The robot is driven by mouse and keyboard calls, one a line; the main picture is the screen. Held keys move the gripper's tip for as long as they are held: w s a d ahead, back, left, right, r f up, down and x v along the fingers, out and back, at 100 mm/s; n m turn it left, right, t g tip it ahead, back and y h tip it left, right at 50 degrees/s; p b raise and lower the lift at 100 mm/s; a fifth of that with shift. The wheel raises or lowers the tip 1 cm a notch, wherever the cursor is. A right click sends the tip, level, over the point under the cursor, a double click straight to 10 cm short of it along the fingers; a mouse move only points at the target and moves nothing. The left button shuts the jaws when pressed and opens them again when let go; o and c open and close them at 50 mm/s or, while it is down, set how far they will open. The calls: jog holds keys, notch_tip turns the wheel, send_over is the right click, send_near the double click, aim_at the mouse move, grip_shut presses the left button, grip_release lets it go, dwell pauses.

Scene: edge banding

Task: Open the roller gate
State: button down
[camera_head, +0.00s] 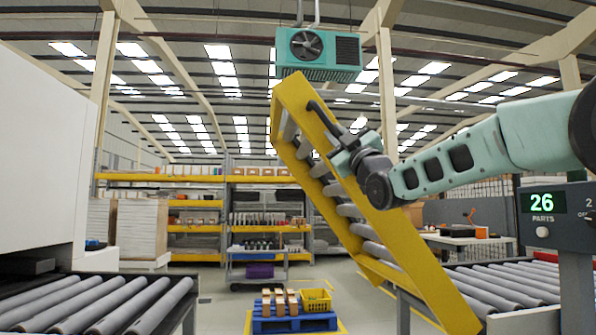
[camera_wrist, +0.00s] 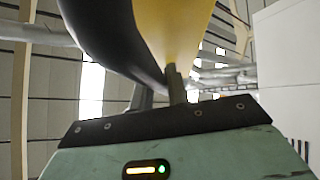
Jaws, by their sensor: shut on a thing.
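The roller gate (camera_head: 405,255) is a yellow frame with grey rollers between its side rails. It stands raised and steeply tilted in the head view, its top end up and to the left, its lower end by the right conveyor. A black bar handle (camera_head: 321,113) is on its near yellow rail, toward the top. My gripper (camera_head: 338,150) reaches in from the right and is shut on this handle. In the wrist view the fingers (camera_wrist: 160,88) are up against the dark curved handle (camera_wrist: 108,38), with the yellow rail (camera_wrist: 185,30) beside it. The exact finger contact is partly hidden.
Roller conveyors stand at the left (camera_head: 100,305) and right (camera_head: 500,283), with an open gap between them. In the gap, farther back, a blue pallet (camera_head: 290,322) holds boxes and a yellow basket (camera_head: 314,299). A control post (camera_head: 574,270) with a "26 PARTS" display stands at right.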

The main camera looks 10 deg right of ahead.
jog(key=d+r+m+t+h+p, duration=0.1)
jog(key=d+r+m+h, duration=0.4)
jog(key=d, duration=0.7)
jog(key=d+r+m+t+h+p, duration=0.2)
jog(key=d+r+m+h, duration=0.3)
jog(key=d, duration=0.8)
notch_tip(320, 180, up, 2)
jog(key=shift+s+r+m+h+p, duration=0.1)
jog(key=shift+s+m+h+p, duration=0.4)
jog(key=shift+m, duration=0.5)
jog(key=shift+w, duration=0.15)
jog(key=c, duration=1.4)
grip_release()
jog(key=shift+o, duration=0.2)
jog(key=b+v, duration=0.4)
jog(key=v, duration=1.3)
jog(key=shift+s+f+b, duration=0.2)
jog(key=shift+b, duration=0.2)
